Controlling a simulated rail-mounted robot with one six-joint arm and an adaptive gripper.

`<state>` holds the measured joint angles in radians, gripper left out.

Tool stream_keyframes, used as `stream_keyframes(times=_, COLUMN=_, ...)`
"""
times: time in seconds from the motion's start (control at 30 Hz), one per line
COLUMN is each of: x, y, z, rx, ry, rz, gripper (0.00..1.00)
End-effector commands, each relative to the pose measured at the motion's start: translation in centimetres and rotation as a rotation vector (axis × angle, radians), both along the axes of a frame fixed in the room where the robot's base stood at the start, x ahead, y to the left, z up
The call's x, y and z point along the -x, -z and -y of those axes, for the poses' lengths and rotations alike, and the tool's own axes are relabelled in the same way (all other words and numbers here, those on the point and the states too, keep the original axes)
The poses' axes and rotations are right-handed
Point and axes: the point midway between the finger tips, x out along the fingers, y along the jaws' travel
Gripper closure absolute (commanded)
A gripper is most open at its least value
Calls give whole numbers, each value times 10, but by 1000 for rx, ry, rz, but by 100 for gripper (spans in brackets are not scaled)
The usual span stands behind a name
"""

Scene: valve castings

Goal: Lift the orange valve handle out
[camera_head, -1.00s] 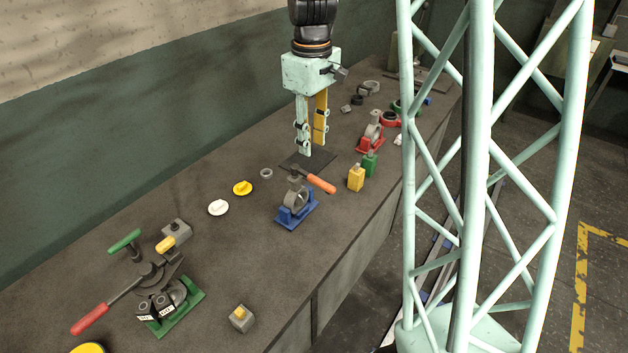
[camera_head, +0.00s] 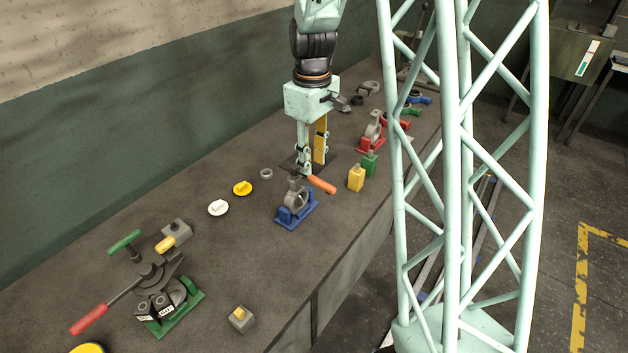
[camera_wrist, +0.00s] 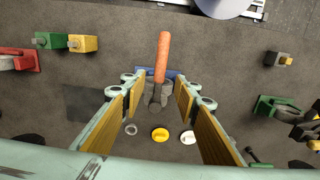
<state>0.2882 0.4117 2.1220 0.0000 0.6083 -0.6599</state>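The orange valve handle (camera_head: 321,184) sits on top of a grey valve casting (camera_head: 296,200) held in a blue stand (camera_head: 296,215) on the bench. Its orange grip points right in the head view. In the wrist view the orange handle (camera_wrist: 162,57) lies between and beyond the two finger lines, with the grey casting (camera_wrist: 158,95) below it. My gripper (camera_head: 312,170) is open and empty, its fingers pointing down just behind the handle's hub. In the wrist view my gripper (camera_wrist: 160,92) has yellow-padded fingers spread on both sides of the casting. Contact cannot be told.
Yellow (camera_head: 356,178) and green (camera_head: 369,163) blocks stand right of the handle. A red stand with a casting (camera_head: 371,135) is further back. A yellow disc (camera_head: 242,188), a white disc (camera_head: 218,208) and a green stand (camera_head: 176,312) with a red-handled valve lie left and in front.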

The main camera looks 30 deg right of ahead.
Motion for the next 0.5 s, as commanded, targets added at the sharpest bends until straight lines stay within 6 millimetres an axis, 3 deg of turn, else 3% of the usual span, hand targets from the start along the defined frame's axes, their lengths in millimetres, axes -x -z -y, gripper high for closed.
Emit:
stream_keyframes(times=0.27, x=1, y=10, z=1, rx=0, ry=0, rz=0, gripper=72)
stream_keyframes(times=0.5, x=5, y=33, z=2, rx=0, ry=0, rz=-2, gripper=72)
